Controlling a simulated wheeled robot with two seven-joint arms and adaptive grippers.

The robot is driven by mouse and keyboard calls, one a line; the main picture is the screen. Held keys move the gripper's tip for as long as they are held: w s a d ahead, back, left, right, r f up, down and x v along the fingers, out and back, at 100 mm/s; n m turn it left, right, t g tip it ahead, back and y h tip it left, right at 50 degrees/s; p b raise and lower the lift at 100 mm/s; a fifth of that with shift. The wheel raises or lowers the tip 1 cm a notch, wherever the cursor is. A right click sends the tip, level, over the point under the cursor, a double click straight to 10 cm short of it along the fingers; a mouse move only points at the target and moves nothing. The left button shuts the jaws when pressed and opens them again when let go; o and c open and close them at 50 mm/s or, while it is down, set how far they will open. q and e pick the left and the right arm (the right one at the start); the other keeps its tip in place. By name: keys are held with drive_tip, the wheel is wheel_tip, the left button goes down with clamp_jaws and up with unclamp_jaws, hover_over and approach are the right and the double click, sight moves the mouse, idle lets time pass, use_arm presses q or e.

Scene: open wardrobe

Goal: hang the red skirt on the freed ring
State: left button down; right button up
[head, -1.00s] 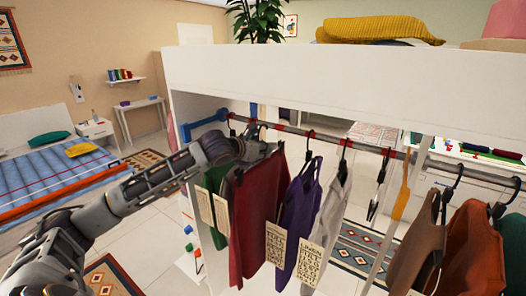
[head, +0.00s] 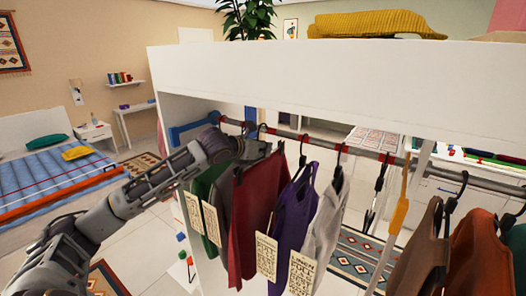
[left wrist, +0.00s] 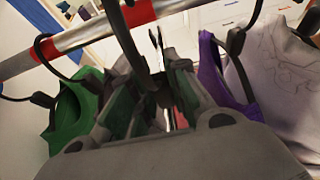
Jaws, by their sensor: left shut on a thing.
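The dark red skirt (head: 258,210) hangs below the rail between a green garment (head: 207,185) and a purple garment (head: 294,210). My left gripper (head: 262,152) is just under the rail at the top of the skirt. In the left wrist view my left gripper (left wrist: 155,95) is shut on the skirt's dark hanger (left wrist: 128,45), whose stem rises in front of the rail. I cannot tell whether its hook sits on the rail. Red bands mark the rail (head: 310,139); one red band (left wrist: 138,12) is close to the hanger in the left wrist view. My right gripper is out of view.
A grey-white garment (head: 326,215) hangs right of the purple one, with brown (head: 420,250) and orange-brown (head: 474,250) garments further right. Paper tags hang among the clothes. The white wardrobe top (head: 330,80) runs above the rail. A blue bracket (head: 192,132) is at the rail's left end.

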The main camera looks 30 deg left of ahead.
use_arm(q)
drive_tip(key=shift+w, duration=0.35)
drive_tip(key=shift+s+r, duration=0.15)
drive_tip(key=shift+s, duration=0.05)
drive_tip(key=shift+w+p, duration=0.1)
drive_tip(key=shift+p, duration=0.2)
drive_tip(key=shift+w+p, duration=0.35)
drive_tip(key=shift+w, duration=0.3)
drive_tip(key=shift+w+p, duration=0.45)
drive_tip(key=shift+w+d, duration=0.1)
drive_tip(key=shift+w, duration=0.4)
drive_tip(key=shift+w+d, duration=0.1)
drive_tip(key=shift+w, duration=1.7)
